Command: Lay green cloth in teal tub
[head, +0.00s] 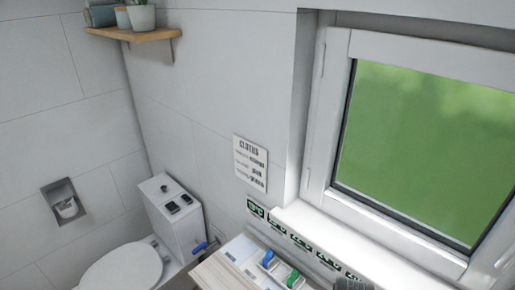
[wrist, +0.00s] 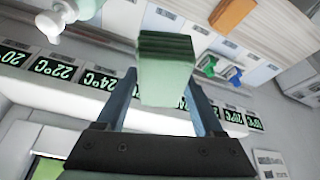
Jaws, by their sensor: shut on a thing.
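The green cloth (wrist: 166,72) is a thick folded block, dark green on its ridged top edge and pale green on its face. My gripper (wrist: 163,88) is shut on it, with a finger on either side, and holds it up in front of the counter and displays. I cannot make out the teal tub for certain in either view. The cloth is not clearly visible in the head view.
A white counter (head: 225,275) below the window carries a blue item (head: 267,258) and a green item (head: 293,278). In the wrist view are an orange block (wrist: 231,14), a white pump bottle (wrist: 55,20) and a row of temperature displays (wrist: 62,71). A toilet (head: 122,268) stands left.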

